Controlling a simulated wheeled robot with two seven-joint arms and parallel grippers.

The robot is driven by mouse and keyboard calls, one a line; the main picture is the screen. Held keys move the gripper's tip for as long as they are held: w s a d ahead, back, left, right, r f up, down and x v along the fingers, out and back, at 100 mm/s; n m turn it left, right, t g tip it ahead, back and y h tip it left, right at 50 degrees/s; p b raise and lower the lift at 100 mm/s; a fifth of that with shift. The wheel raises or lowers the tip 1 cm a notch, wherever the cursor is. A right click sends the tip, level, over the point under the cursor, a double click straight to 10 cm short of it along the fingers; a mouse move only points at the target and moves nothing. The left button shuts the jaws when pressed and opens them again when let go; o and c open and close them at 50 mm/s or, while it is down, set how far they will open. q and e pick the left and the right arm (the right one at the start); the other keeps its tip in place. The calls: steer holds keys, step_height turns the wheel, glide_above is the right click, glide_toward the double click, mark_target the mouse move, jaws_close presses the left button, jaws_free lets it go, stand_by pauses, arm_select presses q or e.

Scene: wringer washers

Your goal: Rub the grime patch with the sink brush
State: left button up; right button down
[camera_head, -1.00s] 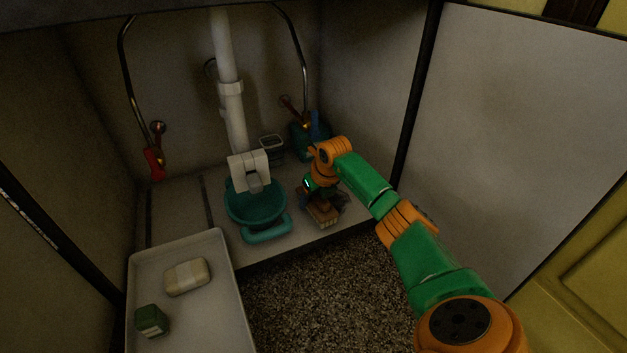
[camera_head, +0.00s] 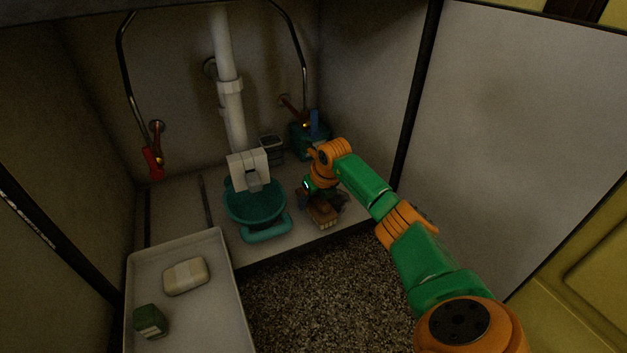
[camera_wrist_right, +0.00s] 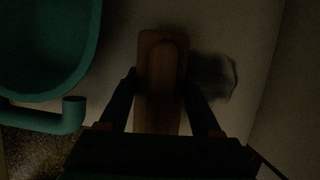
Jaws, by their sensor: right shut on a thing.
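The sink brush (camera_head: 323,218) has a brown wooden back and pale bristles. It is low over the cabinet floor, right of the teal basin. My right gripper (camera_head: 322,203) is shut on it. In the right wrist view the brush (camera_wrist_right: 161,65) lies lengthwise between the two dark fingers of the right gripper (camera_wrist_right: 160,100). The grime patch (camera_wrist_right: 214,78) is a dark smudge on the pale floor, just right of the brush there. In the head view it is partly hidden by my gripper. Whether the bristles touch the floor cannot be told. My left gripper is not in view.
A teal basin (camera_head: 256,204) with a curved handle stands close left of the brush, under the white drainpipe (camera_head: 229,100). A teal container (camera_head: 300,140) stands behind my arm.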

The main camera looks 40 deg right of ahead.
steer(key=shift+f+b, duration=0.35)
steer(key=shift+f, duration=0.3)
